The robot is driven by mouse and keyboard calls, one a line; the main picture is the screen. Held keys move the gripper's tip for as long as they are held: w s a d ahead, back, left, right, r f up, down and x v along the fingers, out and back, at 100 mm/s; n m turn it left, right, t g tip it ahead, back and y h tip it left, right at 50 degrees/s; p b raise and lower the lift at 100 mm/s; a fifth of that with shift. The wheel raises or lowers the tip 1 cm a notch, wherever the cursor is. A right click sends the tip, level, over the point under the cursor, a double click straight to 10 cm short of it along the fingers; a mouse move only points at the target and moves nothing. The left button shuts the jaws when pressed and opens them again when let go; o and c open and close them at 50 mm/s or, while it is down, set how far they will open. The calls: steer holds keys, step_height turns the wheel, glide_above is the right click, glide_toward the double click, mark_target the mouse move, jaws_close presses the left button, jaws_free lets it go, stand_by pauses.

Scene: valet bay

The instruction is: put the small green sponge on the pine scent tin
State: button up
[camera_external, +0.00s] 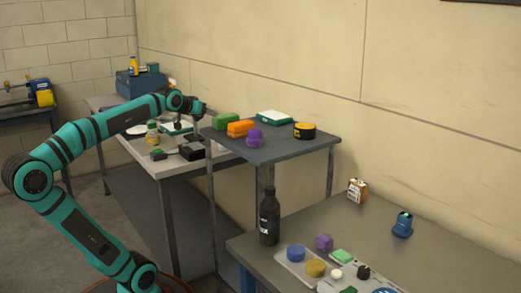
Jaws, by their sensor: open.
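My gripper (178,124) is small in the view, pointing down over the white-topped table, open and empty. Several green blocks could be the small green sponge: a small dark green piece (158,155) on the white-topped table, a larger green block (226,121) on the raised dark shelf, and a light green block (341,256) on the front table. The pine scent tin cannot be told for sure, as no label is readable. A round black and yellow tin (305,131) sits on the shelf, and a small jar (152,136) stands left of my gripper.
The raised shelf (290,147) also holds an orange block (240,129) and a purple piece (254,138), close right of my gripper. A black box (192,151) is below it. A dark bottle (269,217) stands on the front table (440,262).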

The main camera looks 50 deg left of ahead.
steer(key=s+d+f+m+t+h, duration=0.4)
steer(key=s+d, duration=0.6)
steer(key=d, duration=0.4)
steer(key=shift+s+d+f+m+t, duration=0.2)
steer(key=shift+s+m+t, duration=0.1)
steer(key=shift+m+t, duration=0.55)
